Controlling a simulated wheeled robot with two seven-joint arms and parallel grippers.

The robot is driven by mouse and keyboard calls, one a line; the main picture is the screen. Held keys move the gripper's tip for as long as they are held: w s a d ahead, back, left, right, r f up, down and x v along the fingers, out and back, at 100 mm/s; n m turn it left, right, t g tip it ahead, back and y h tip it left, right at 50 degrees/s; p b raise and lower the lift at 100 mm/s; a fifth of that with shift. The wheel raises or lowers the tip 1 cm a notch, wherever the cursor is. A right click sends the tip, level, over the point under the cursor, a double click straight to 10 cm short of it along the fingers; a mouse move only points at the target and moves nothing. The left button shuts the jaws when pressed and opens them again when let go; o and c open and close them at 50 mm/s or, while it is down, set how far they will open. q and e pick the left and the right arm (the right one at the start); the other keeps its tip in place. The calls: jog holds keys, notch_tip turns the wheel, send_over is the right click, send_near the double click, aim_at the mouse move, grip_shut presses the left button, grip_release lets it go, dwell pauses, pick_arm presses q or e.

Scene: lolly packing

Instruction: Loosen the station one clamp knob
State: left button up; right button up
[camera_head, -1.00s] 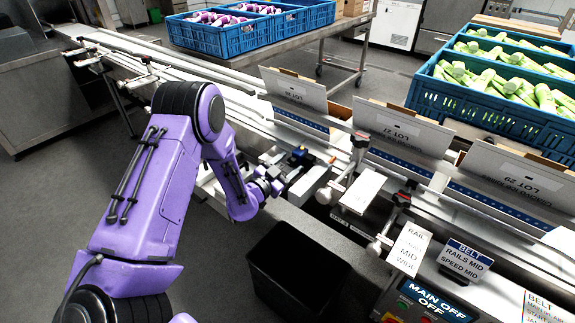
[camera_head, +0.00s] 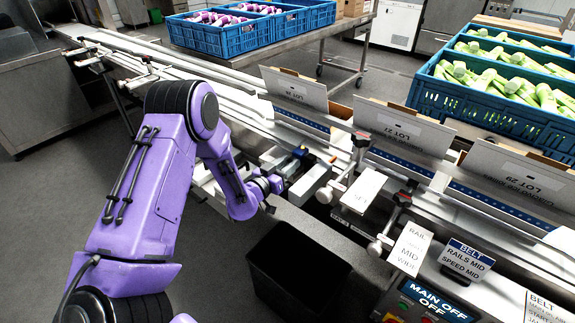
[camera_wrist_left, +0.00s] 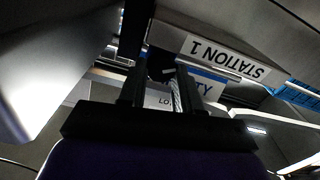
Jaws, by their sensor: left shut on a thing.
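My left gripper (camera_head: 286,171) reaches in from the left to the near side of the conveyor, at a small station with a blue and black fitting (camera_head: 300,154). In the left wrist view its two black fingers (camera_wrist_left: 162,92) point forward beneath a grey block with a "STATION 1" label (camera_wrist_left: 225,60). A narrow grey ridged piece (camera_wrist_left: 178,97), seemingly the clamp knob, shows between the fingers. The gripper is shut on it; the fingers hide much of it. In the head view the knob is hidden by the gripper. My right gripper is out of view.
Lot boxes (camera_head: 295,90) stand along the conveyor. Two black-topped rail posts (camera_head: 360,140) and white cards (camera_head: 362,190) stand to the right of the gripper. A black bin (camera_head: 300,265) is below. Blue crates (camera_head: 225,38) are behind.

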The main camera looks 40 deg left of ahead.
pick_arm(q)
jog(key=o, duration=1)
jog(key=shift+o, duration=0.2)
jog(key=s+b, duration=0.2)
jog(key=s, duration=0.8)
jog(key=shift+s+a, duration=0.3)
jog(key=shift+a, duration=0.1)
